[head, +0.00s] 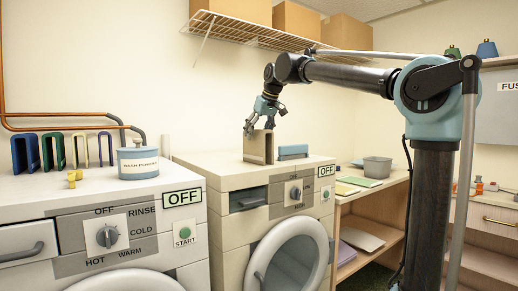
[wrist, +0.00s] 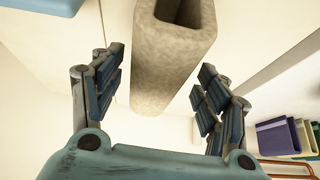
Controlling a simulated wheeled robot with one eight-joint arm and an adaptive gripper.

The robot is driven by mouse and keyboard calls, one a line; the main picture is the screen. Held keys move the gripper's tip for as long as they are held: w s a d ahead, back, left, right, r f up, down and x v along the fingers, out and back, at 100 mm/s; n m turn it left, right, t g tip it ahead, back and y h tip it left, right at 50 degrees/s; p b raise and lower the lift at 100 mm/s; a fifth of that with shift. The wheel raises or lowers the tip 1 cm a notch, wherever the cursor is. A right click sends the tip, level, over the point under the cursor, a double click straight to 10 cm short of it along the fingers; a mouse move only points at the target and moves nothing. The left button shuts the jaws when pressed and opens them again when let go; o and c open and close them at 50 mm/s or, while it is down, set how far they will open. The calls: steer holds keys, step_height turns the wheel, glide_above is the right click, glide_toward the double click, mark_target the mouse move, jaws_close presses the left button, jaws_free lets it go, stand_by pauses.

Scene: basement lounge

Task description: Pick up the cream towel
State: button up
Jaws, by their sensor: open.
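The cream towel (head: 258,147) stands upright on top of the right-hand washing machine, as a folded, beige, hollow-looking block. In the wrist view the towel (wrist: 172,62) lies between the two fingers, with its open end toward the top of the picture. My gripper (head: 262,122) is above the towel in the head view, pointing down, with its fingertips near the towel's upper part. In the wrist view my gripper (wrist: 160,85) is open, with a gap visible between each finger and the towel.
A light blue folded item (head: 292,151) stands close to the right of the towel. A blue-grey canister (head: 138,161) and several coloured folded items (head: 53,151) stand on the left machine. A wire shelf (head: 245,31) with boxes hangs above. A grey bin (head: 377,167) sits farther right.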

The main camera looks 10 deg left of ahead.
mark_target(255, 143)
steer(key=x, duration=0.4)
steer(key=shift+w+a+f, duration=0.1)
steer(key=shift+w+f, duration=0.05)
steer(key=shift+w, duration=0.2)
steer(key=shift+w+a+f, duration=0.1)
steer(key=shift+f, duration=0.2)
steer(key=shift+f, duration=0.2)
steer(key=shift+c, duration=0.5)
steer(key=c, duration=1.1)
